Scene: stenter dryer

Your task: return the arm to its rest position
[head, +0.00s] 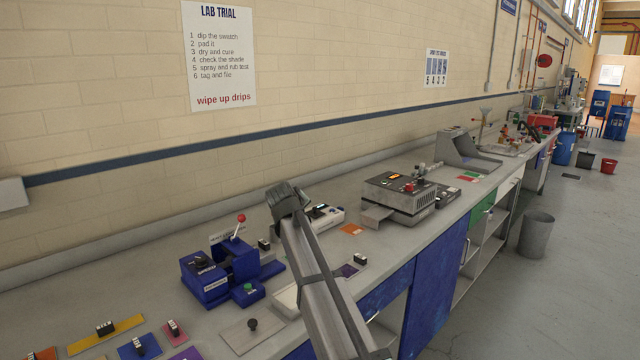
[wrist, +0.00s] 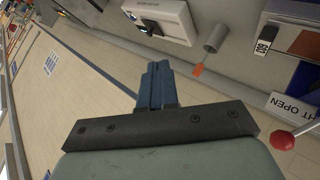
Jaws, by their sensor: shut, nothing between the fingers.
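My gripper (wrist: 156,68) shows in the wrist view with its two blue-grey fingers pressed together. Nothing is between them. The fingers are clear of the bench things in that view, and the wall and bench appear tilted. In the head view my arm reaches up from the bottom edge over the grey bench (head: 385,232), ending in a dark joint. The fingers cannot be made out there. A blue machine with a red-knobbed lever (head: 240,218) stands left of my arm. The red knob also shows at the right of the wrist view (wrist: 283,141).
A white device (head: 324,215) sits close behind my arm; it is at the top of the wrist view (wrist: 160,18). A grey boxy machine (head: 398,195) stands further right. Small labelled blocks and coloured swatches (head: 108,333) lie at front left. A grey bin (head: 536,235) stands on the floor.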

